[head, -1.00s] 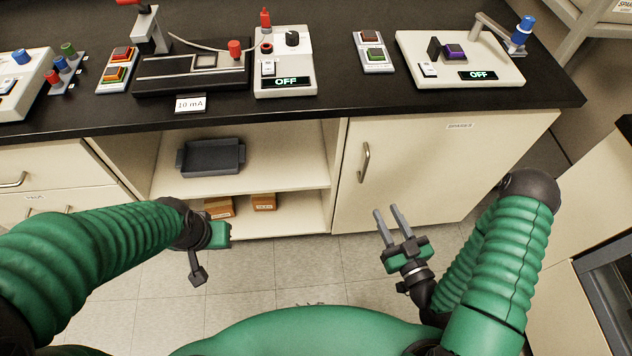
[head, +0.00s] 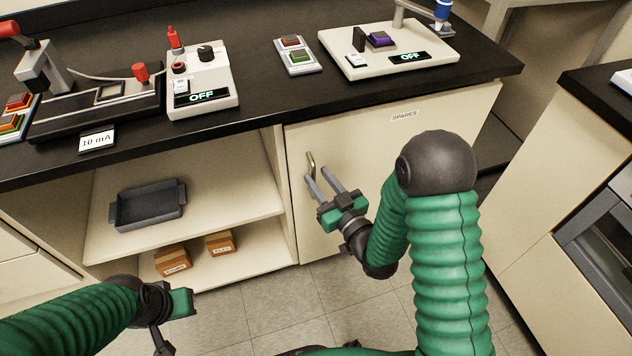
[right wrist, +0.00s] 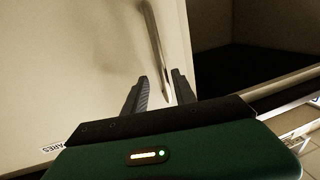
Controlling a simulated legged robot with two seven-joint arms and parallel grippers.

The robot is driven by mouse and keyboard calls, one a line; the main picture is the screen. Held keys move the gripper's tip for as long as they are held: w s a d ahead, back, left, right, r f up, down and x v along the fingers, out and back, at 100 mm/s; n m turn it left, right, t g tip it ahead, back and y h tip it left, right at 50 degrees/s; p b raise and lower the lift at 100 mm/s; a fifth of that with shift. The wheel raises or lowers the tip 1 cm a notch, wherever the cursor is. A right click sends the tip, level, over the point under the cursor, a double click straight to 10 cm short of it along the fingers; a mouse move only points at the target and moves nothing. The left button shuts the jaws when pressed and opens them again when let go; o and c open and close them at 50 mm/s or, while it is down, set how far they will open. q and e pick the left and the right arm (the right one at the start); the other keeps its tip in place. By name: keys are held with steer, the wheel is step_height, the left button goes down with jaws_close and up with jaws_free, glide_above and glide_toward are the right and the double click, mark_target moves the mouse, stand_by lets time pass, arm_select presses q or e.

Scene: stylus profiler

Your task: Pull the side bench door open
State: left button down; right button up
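The side bench door (head: 370,170) is a cream panel under the black worktop, labelled "SPARES", and looks shut. Its metal bar handle (head: 311,165) is near the door's left edge. My right gripper (head: 318,174) is open and empty, with its fingertips close to the handle. In the right wrist view, the handle (right wrist: 156,50) runs down into the gap between the open fingers (right wrist: 160,80). I cannot tell whether they touch it or how deep it sits between them. My left gripper (head: 172,318) is at the lower left, away from the door, its fingers unclear.
Left of the door is an open shelf (head: 225,190) with a dark tray (head: 148,204) and small boxes (head: 220,243). The worktop (head: 285,100) holds instruments. Another cabinet (head: 560,200) stands at the right. Floor (head: 335,300) shows below the door.

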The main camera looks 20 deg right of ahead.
steer(key=shift+w+a+r, duration=0.15)
steer(key=shift+w+a, duration=0.6)
steer(key=shift+w, duration=0.2)
steer(key=shift+d, duration=0.3)
steer(key=c, duration=0.5)
jaws_close()
steer(key=shift+a, duration=0.1)
